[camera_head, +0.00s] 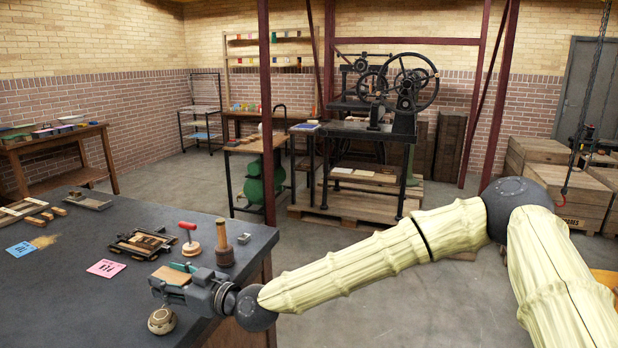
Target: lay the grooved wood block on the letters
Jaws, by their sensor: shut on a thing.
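My gripper (168,284) reaches in from the right, low over the dark table's right part. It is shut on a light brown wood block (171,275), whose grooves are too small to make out. Part of the block is hidden by the gripper. A dark frame (145,243) with wooden pieces lies flat on the table, just behind and left of the gripper. The letters appear to be inside this frame, but I cannot make them out singly. The block is apart from the frame in the picture.
A red-handled tool (190,238) and a wooden mallet (224,243) stand behind the gripper. A round brass-coloured thing (161,321) is in front of it. A pink card (105,268) and a blue card (20,249) lie left. The table's (60,315) front left is bare.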

